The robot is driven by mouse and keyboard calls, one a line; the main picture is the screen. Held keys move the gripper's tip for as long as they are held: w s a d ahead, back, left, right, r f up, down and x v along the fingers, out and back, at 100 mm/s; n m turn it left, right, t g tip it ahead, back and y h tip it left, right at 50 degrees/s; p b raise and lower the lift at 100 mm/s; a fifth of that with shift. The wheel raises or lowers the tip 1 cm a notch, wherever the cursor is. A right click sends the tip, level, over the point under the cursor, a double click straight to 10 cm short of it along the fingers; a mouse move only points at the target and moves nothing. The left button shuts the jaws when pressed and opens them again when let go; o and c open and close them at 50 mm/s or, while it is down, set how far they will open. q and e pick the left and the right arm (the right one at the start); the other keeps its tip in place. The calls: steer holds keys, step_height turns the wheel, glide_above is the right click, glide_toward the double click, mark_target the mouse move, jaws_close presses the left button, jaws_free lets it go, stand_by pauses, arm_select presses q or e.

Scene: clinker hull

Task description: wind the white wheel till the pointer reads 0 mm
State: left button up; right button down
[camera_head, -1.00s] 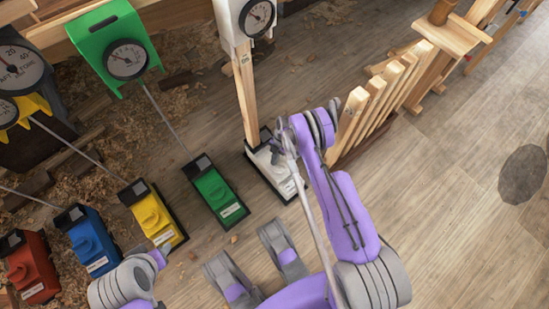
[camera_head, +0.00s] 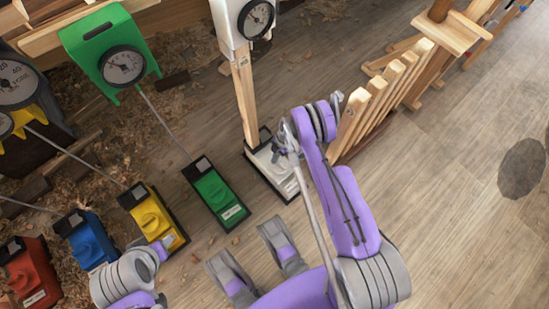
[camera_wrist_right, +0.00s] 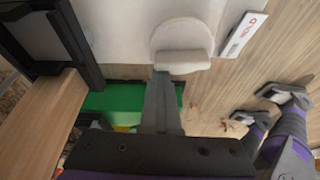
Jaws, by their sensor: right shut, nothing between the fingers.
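The white box (camera_head: 270,168) stands on the floor at the foot of a wooden post. A white dial gauge (camera_head: 256,18) sits at the post's top; its pointer is too small to read. The white wheel (camera_wrist_right: 182,48) shows in the right wrist view as a pale round part with a raised grip. In the head view my right gripper mostly covers it. My right gripper (camera_head: 284,146) is over the box. In the wrist view its shut fingers (camera_wrist_right: 163,82) end at the grip's lower edge, with nothing between them; contact is unclear.
Green (camera_head: 215,193), yellow (camera_head: 152,215), blue (camera_head: 85,240) and red (camera_head: 28,272) boxes stand in a row to the left. A green gauge (camera_head: 123,66) is behind them. Wooden slats (camera_head: 385,92) stand close on the right. Open floor lies beyond.

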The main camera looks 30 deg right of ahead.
steer(key=shift+w+d+m+t, duration=0.1)
steer(key=shift+d+m+t, duration=0.25)
steer(key=shift+m, duration=0.65)
steer(key=shift+d+m+t, duration=0.25)
steer(key=shift+m+t, duration=0.1)
steer(key=shift+m, duration=0.65)
steer(key=shift+d, duration=0.45)
stand_by(0.5)
steer(key=shift+a, duration=0.1)
stand_by(0.9)
